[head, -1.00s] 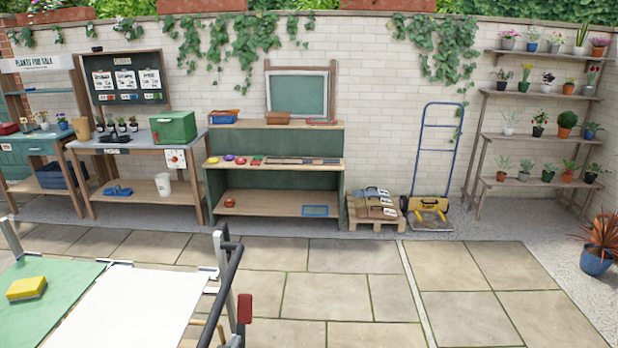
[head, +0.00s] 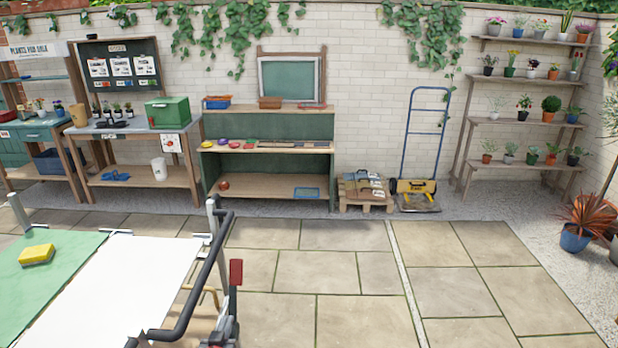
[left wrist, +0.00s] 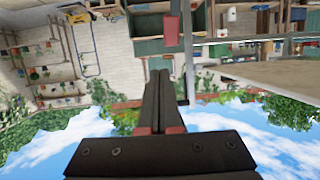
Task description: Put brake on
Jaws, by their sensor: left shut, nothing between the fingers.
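A red-gripped lever (head: 236,272) stands roughly upright beside the black bent handle (head: 190,297) of the trolley in front of me, at the bottom centre-left of the head view. Its lower end runs down to dark parts at the bottom edge, where I cannot clearly tell my gripper from the bracket. In the left wrist view, which looks upside down, my left gripper (left wrist: 159,75) is shut and empty, its black fingers together. The red grip (left wrist: 172,30) shows just beyond the fingertips; I cannot tell whether they touch. My right gripper is not in view.
The trolley top carries a green mat (head: 45,272), a white sheet (head: 130,285) and a yellow sponge (head: 36,255). Potting benches (head: 265,185), a pallet with bags (head: 363,192), a blue hand truck (head: 424,150) and plant shelves stand along the wall. The paving on the right is clear.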

